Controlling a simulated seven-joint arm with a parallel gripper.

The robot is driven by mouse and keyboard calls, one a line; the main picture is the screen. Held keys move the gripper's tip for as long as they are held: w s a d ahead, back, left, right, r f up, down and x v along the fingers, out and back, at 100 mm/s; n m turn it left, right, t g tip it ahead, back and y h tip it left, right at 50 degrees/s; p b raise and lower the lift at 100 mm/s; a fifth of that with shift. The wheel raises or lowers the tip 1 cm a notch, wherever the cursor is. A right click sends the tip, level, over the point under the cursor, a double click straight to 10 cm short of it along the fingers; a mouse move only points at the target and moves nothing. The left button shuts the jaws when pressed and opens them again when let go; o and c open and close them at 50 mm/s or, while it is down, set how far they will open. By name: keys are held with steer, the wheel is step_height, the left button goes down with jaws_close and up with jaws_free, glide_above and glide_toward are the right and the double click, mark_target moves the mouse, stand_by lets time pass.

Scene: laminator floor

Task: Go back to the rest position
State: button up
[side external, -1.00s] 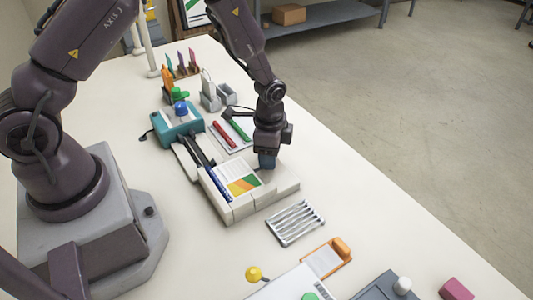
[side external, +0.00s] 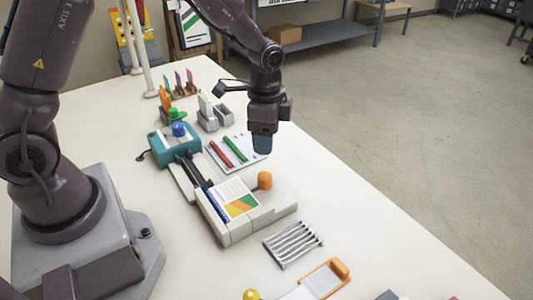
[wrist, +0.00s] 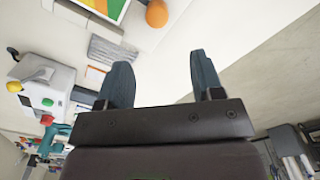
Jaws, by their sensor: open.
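My gripper (side external: 262,146) is open and empty, hanging fingers down in the air beyond the pale machine. In the wrist view its two blue-grey fingers (wrist: 162,75) stand apart with nothing between them. The pale machine (side external: 268,213) has an orange knob (side external: 264,180) on it and a sheet with coloured stripes (side external: 232,200) lying on top. The orange knob also shows in the wrist view (wrist: 157,13), apart from the fingers. I cannot judge the exact height of my gripper.
A board with red and green pens (side external: 237,163) lies near my gripper. A teal device with a blue knob (side external: 166,151), grey holders (side external: 208,120) and a silver rack (side external: 291,243) stand around the machine.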

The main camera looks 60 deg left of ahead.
steer(key=shift+r, duration=0.95)
steer(key=s+r+n+t, duration=0.5)
steer(key=s+r+n, duration=0.4)
steer(key=s+r, duration=0.9)
steer(key=shift+s+a+t, duration=0.25)
steer(key=shift+s+t, duration=0.05)
steer(key=shift+s, duration=0.05)
